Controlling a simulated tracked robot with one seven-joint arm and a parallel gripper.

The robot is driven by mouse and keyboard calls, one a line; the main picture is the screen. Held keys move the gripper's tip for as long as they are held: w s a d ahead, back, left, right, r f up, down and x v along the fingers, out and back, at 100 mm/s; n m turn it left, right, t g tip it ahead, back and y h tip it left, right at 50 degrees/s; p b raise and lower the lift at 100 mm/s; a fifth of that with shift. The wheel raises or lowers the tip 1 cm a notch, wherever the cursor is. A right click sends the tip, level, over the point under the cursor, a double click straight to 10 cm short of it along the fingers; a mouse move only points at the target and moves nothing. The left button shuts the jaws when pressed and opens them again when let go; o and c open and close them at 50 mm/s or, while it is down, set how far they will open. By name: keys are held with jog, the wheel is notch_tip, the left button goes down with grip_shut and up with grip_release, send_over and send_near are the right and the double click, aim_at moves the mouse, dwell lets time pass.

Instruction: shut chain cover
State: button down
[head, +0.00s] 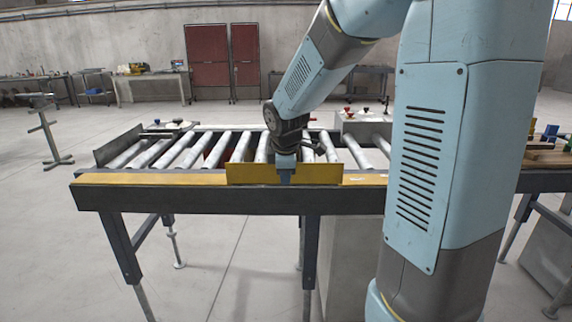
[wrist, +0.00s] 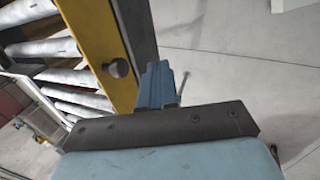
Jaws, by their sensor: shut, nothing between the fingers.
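The chain cover (head: 250,173) is a yellow panel on the near rail of the roller conveyor. It stands up above the flat yellow strip on both sides of it. My gripper (head: 285,175) points down in front of the middle of the panel, its fingers shut and empty. The wrist view shows the fingers (wrist: 157,84) beside a yellow surface (wrist: 100,35) with a round dark spot, perhaps a knob or hole, on it. I cannot tell whether the fingers touch the panel.
Grey rollers (head: 180,153) lie behind the rail. A grey box (head: 362,125) stands behind the conveyor, and a bench with wooden and coloured pieces (head: 548,150) is at the right. The floor in front of the conveyor is clear.

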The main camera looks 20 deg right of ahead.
jog(key=shift+w+d, duration=0.3)
jog(key=shift+w, duration=0.65)
jog(key=shift+w+d, duration=0.25)
jog(key=shift+w, duration=0.7)
jog(key=shift+w+d+r+g, duration=0.1)
jog(key=shift+w+r+g, duration=0.05)
jog(key=shift+w+g, duration=0.2)
